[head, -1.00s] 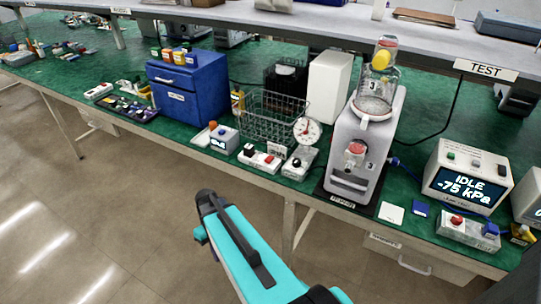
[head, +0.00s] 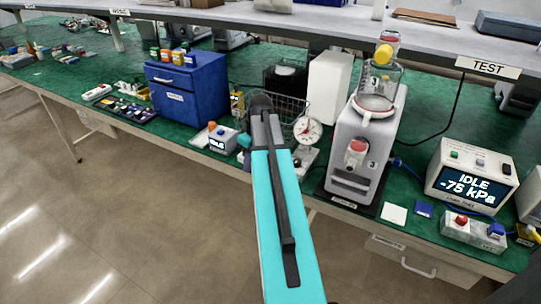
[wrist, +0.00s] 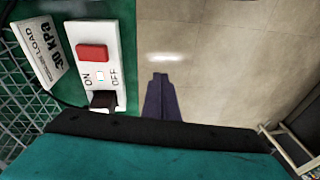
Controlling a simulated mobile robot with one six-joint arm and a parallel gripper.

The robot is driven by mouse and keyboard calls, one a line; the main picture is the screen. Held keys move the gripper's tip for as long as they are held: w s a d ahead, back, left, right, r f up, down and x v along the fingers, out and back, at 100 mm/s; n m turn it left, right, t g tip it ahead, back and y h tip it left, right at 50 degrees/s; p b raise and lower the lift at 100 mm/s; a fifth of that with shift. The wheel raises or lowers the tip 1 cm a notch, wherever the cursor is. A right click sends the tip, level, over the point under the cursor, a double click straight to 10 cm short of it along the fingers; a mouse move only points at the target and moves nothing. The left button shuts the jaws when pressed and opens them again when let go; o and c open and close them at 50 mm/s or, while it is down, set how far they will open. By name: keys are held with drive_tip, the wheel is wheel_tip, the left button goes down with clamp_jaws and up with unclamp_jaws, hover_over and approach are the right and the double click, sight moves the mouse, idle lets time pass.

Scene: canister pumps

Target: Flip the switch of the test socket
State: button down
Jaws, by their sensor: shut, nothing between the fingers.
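The test socket (wrist: 108,25) is a white block at the upper left of the wrist view. It has a red rocker switch (wrist: 92,53), ON and OFF lettering with a small light between, and a black plug (wrist: 103,101) at its lower end. My gripper (wrist: 158,76) is shut and empty. In the wrist view its dark fingers appear to the right of the socket, over the floor, apart from the switch. In the head view my arm covers the socket, and the fingertips cannot be made out. Which way the switch is tilted is unclear.
A white card reading 30 kPa (wrist: 38,52) stands beside the socket, by the wire basket (head: 292,107). A dial gauge (head: 308,130) and a grey canister pump (head: 361,130) stand to the right. Floor is free in front.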

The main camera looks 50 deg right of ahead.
drive_tip(key=s+d+r, duration=0.2)
drive_tip(key=d+r, duration=0.3)
drive_tip(key=r, duration=0.2)
drive_tip(key=s+d+r+n+t+h+b, duration=0.1)
drive_tip(key=s+d+r, duration=0.2)
drive_tip(key=d+r, duration=0.2)
wheel_tip(320, 180, up, 2)
drive_tip(key=shift+r+t, duration=0.15)
drive_tip(key=shift+t, duration=0.15)
drive_tip(key=shift+d, duration=0.1)
drive_tip(key=p+x, duration=0.1)
drive_tip(key=x, duration=1)
drive_tip(key=shift+s+f+p, duration=0.1)
drive_tip(key=shift+f+p, duration=0.15)
drive_tip(key=shift+p, duration=0.1)
drive_tip(key=shift+f, duration=1.3)
drive_tip(key=shift+s+d+f, duration=0.1)
